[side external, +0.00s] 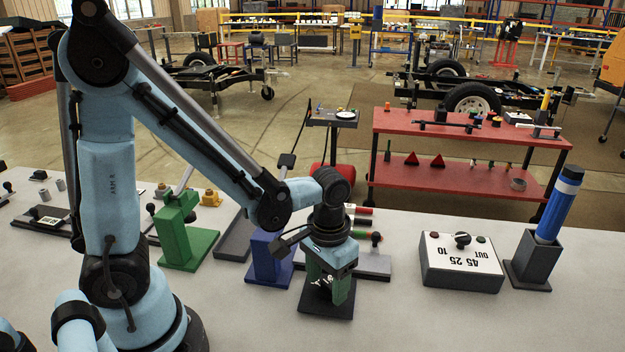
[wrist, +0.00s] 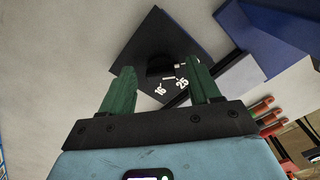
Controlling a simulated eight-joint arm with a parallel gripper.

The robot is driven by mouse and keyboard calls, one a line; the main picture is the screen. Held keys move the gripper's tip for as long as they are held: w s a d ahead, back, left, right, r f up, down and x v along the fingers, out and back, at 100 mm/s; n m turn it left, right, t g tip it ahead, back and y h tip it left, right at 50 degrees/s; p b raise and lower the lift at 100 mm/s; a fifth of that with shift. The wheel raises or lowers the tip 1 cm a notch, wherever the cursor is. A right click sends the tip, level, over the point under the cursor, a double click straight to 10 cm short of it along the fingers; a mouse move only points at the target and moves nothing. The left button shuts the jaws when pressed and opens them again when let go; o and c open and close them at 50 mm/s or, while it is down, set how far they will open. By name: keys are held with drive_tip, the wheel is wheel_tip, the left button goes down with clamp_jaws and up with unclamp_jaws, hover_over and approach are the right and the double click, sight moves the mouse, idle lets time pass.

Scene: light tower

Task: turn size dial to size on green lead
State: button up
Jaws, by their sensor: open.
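My gripper (side external: 328,286) is pointing down, low over a dark square base (side external: 325,307) at the front middle of the table. In the wrist view its two green fingers stand apart, and the gap (wrist: 160,72) between them is over a dark dial (wrist: 160,66). White marks 16 and 25 show on the dial, and a white line points near 25. I cannot tell whether the fingers touch the dial. Several leads with red ends (side external: 362,223) lie behind the gripper; they also show in the wrist view (wrist: 265,112). I cannot make out a green lead's size.
A blue stand (side external: 268,260) and a green stand (side external: 180,238) are left of the gripper. A grey box (side external: 462,270) with a black knob and marks OUT, 10, 25, 45 stands right. Beyond it a dark holder (side external: 535,262) holds a blue cylinder (side external: 560,205). The right front is clear.

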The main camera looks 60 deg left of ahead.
sight(326, 285)
wheel_tip(326, 285, up, 12)
idle(0.9)
drive_tip(key=shift+a, duration=0.1)
drive_tip(key=a+t, duration=0.1)
drive_tip(key=t, duration=0.1)
drive_tip(key=a+t, duration=0.2)
drive_tip(key=a+m+t, duration=0.1)
drive_tip(key=t, duration=0.2)
drive_tip(key=shift+s+a+f, duration=0.2)
drive_tip(key=shift+s, duration=0.1)
